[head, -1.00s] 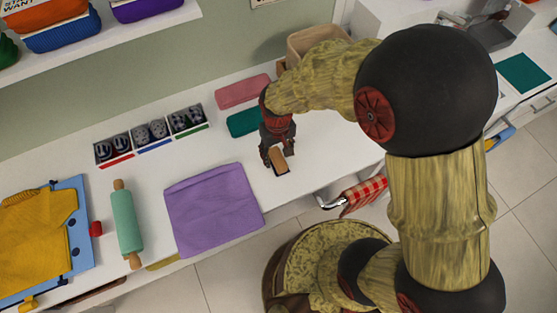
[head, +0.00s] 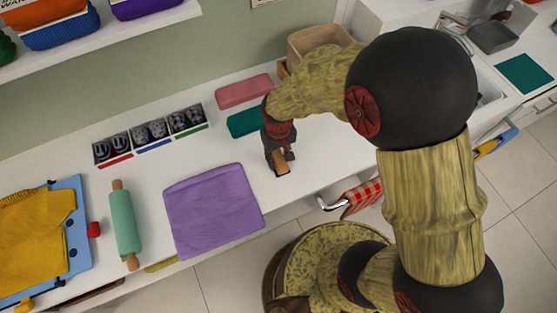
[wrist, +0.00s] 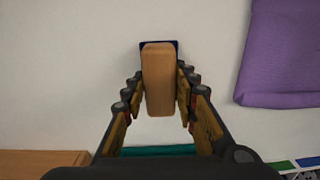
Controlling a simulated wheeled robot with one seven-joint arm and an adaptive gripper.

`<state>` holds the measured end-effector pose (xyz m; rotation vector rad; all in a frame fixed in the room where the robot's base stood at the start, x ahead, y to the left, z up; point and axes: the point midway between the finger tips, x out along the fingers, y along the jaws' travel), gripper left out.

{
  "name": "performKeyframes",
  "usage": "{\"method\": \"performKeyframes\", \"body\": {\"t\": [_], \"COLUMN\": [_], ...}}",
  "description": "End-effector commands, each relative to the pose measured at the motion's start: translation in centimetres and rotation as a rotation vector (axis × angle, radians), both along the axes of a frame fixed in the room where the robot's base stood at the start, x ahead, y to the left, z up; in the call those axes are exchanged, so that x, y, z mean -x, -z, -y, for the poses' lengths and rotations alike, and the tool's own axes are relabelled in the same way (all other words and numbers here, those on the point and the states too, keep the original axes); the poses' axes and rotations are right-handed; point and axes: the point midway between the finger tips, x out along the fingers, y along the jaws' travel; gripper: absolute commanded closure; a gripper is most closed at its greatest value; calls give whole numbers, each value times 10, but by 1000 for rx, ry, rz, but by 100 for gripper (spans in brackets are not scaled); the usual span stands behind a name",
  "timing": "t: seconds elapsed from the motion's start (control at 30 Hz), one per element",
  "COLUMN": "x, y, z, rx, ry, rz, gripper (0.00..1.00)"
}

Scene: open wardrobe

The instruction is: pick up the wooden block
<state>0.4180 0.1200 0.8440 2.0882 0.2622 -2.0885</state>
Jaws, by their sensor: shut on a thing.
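The wooden block (head: 282,169) is a small tan bar near the front edge of the white counter. In the wrist view the block (wrist: 158,80) lies lengthwise between the two fingers, with a dark blue edge showing at its far end. My gripper (head: 278,160) points down and is shut on the block; the fingers (wrist: 160,85) flank both its long sides. In the head view the gripper hides part of the block. I cannot tell clearly whether the block is clear of the counter.
A purple cloth (head: 213,208) lies left of the gripper, then a green rolling pin (head: 124,222). A teal cloth (head: 243,122) and a pink cloth (head: 243,92) lie behind. A sectioned tray (head: 120,147) stands back left. A red checked towel (head: 362,195) hangs below the counter front.

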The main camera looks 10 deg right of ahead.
Motion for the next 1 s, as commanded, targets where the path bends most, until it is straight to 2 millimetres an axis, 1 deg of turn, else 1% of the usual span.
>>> {"method": "performKeyframes", "body": {"t": [0.03,0.33,0.67,0.83,0.93,1.0], "x": [0,0,0,-1,-1,9], "y": [0,0,-3,-18,-34,-47], "z": [0,0,0,0,0,-2], "rx": [0,0,0,-1,-1,-1], "ry": [0,0,0,0,0,-1], "rz": [0,0,1,3,3,3], "gripper": [84,100,100,100,100,100]}}
